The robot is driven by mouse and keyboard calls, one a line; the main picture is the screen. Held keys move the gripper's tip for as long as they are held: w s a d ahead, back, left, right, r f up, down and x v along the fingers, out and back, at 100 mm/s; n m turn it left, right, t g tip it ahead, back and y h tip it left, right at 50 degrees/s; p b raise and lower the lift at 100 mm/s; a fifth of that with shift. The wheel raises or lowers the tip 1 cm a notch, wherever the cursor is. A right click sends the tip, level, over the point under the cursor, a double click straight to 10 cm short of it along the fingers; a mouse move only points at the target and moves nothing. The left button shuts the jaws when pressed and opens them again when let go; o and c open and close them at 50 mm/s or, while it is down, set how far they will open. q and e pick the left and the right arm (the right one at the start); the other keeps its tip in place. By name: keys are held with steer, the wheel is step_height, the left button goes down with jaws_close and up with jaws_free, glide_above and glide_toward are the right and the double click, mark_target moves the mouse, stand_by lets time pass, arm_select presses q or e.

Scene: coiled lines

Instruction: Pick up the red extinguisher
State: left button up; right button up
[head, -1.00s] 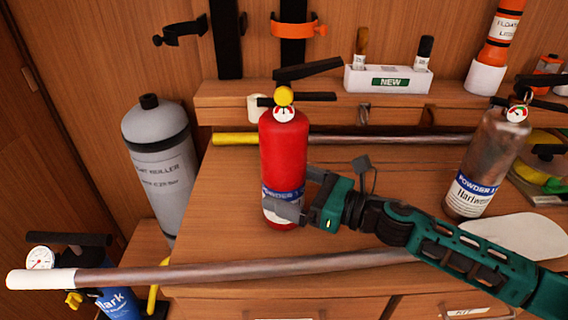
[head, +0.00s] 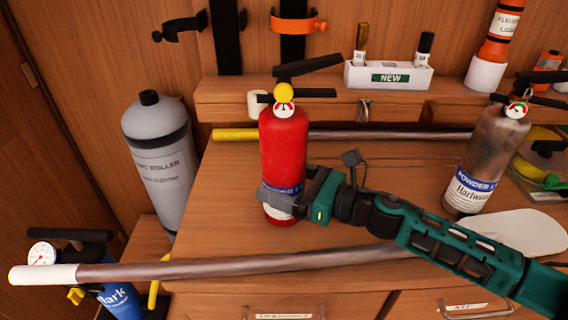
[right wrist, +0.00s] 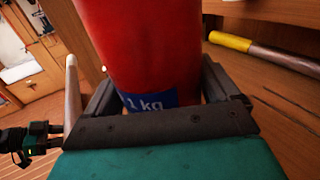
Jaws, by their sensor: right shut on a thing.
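The red extinguisher (head: 284,150) stands upright over the wooden worktop in the head view, with a black handle, yellow knob and small gauge on top. My right gripper (head: 281,201) comes from the right and is shut around its lower body, at the blue label band. In the right wrist view the red body (right wrist: 145,45) fills the space between the two fingers (right wrist: 160,95), with "1 kg" on the label. Whether its base touches the worktop is hard to tell.
A paddle (head: 240,266) lies along the worktop's front, below my right arm. A yellow-ended pole (head: 390,134) lies behind the red extinguisher. A worn extinguisher (head: 483,160) stands right, a grey cylinder (head: 160,155) left. A white box (head: 388,77) sits on the shelf.

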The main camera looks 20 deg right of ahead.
steer(key=shift+w+r, duration=0.1)
steer(key=shift+r, duration=0.25)
steer(key=shift+c, duration=0.3)
